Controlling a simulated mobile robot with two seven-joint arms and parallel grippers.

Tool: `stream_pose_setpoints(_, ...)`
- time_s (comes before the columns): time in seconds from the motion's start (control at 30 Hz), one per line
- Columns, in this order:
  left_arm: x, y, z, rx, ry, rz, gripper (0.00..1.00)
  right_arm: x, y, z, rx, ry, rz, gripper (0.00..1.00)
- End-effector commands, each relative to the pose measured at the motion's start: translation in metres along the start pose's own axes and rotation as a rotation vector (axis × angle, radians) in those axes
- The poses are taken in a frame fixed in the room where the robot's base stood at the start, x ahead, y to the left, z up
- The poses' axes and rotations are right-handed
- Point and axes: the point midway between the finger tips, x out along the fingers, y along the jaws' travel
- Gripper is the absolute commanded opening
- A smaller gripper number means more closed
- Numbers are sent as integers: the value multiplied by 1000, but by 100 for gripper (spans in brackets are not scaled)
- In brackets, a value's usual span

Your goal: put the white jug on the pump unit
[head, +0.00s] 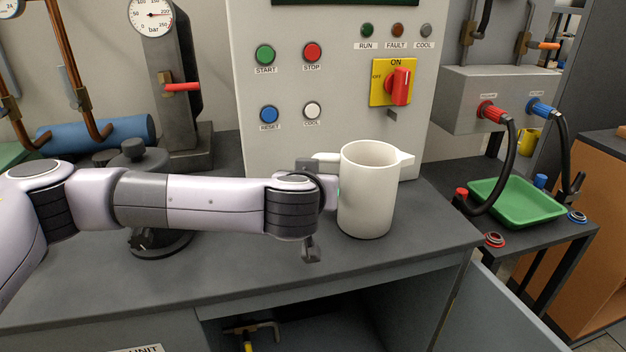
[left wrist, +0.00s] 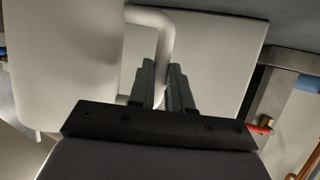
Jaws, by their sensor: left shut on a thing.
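The white jug (head: 366,195) stands upright over the right part of a dark worktop (head: 240,265). I cannot tell whether its base touches the top. My left gripper (head: 328,192) is at the jug's left side, mostly hidden behind my own wrist. In the left wrist view its fingers (left wrist: 165,82) are shut on the jug's handle (left wrist: 158,22), with the jug body (left wrist: 60,65) beside them. The cabinet under the worktop carries a cut-off label (head: 137,349) ending in "UNIT"; its first word is out of view. My right gripper is not in view.
A control panel (head: 330,100) with buttons and a red switch (head: 400,86) rises behind the jug. A black round fitting (head: 160,243) stands at left, behind my arm. A green tray (head: 517,203) and hoses are on a lower stand at right. The worktop's front strip is clear.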

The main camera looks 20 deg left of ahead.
Motion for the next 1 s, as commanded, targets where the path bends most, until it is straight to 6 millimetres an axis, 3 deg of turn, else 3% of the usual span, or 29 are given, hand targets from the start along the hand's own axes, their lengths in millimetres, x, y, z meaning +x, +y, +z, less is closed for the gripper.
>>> stream_pose_setpoints(0.37,2,1,2,-5,8,2,0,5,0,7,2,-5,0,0)
stream_pose_setpoints(0.4,1,0,2,0,1,0,32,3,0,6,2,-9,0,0)
stream_pose_setpoints(0.43,1,0,2,0,1,0,41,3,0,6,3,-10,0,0)
stream_pose_setpoints(0.47,1,0,2,0,1,0,44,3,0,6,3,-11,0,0)
stream_pose_setpoints(0.87,-1,0,-2,0,0,0,44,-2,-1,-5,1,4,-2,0)
stream_pose_setpoints(1.0,-16,1,0,0,2,3,44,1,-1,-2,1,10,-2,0)
